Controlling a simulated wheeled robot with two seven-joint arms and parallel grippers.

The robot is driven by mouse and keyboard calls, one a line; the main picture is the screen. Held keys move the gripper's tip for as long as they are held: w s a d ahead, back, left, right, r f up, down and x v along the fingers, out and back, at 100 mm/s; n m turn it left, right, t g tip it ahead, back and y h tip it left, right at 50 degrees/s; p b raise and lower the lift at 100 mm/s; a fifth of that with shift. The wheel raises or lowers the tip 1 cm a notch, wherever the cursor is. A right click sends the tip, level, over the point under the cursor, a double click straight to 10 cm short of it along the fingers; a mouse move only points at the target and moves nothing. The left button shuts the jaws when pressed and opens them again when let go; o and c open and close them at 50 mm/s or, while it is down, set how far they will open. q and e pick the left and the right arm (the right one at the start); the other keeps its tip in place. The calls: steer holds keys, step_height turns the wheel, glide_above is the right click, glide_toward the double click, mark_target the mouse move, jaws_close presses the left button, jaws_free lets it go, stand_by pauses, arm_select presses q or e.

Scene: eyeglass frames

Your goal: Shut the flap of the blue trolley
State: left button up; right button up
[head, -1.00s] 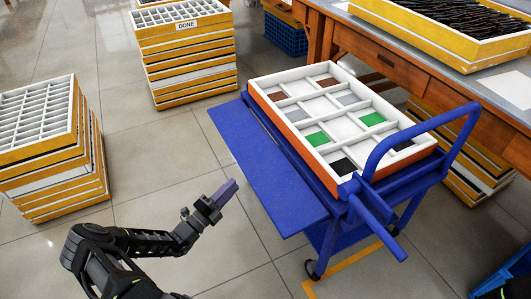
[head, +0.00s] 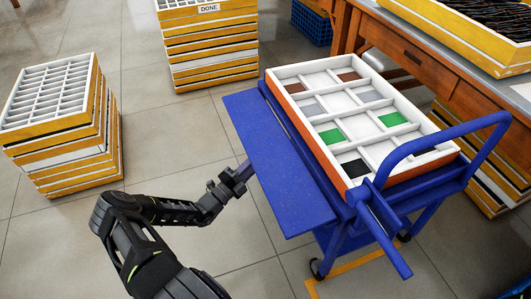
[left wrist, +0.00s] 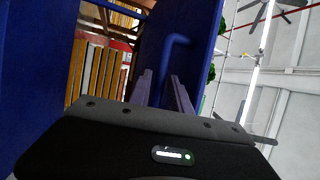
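The blue trolley (head: 392,208) stands in the middle right of the head view, with its push handle at the near right end. Its flap (head: 275,165) is a wide flat blue panel that sticks out from the trolley's left long side. My left gripper (head: 247,172) is at the flap's outer left edge. Its fingertips are partly hidden by that edge, and I cannot tell whether they touch it. In the left wrist view its two fingers (left wrist: 161,92) stand apart, with blue trolley parts in front of and around them. My right gripper is not in view.
A divided white and orange tray (head: 285,78) with coloured pieces lies on the trolley. Tray stacks stand on the left (head: 65,125) and at the back (head: 208,50). A wooden workbench (head: 400,55) is close on the right. The floor left of the flap is clear.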

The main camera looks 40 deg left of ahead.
mark_target(265, 153)
arm_select(q)
steer(key=x, duration=0.5)
steer(key=shift+b, duration=0.35)
jaws_close()
steer(key=shift+f, duration=0.1)
stand_by(1.0)
